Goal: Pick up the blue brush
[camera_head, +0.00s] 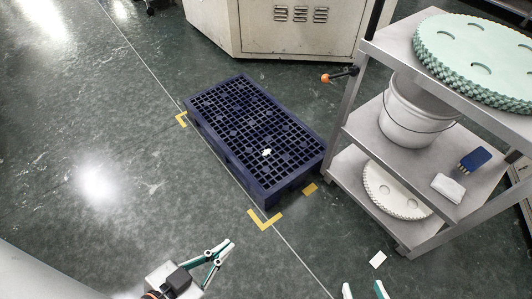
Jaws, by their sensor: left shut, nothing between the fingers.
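A blue brush (474,159) with a yellowish edge, apparently bristles, lies on the middle shelf of the grey metal rack (361,131) at the right. It is beside a white block or folded cloth (448,187). My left gripper (229,246) is at the bottom, left of centre, over the floor. It is shut and empty, far from the brush. My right gripper (364,290) shows only its fingertips at the bottom edge. They are spread apart with nothing visible between them, below and left of the rack. The rest of it is cut off by the frame.
The rack also holds a white bucket (408,121), green toothed discs (470,50) on top and a pale toothed disc (392,190) on the bottom shelf. A dark blue pallet (262,186) lies on the floor. Floor at left is clear.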

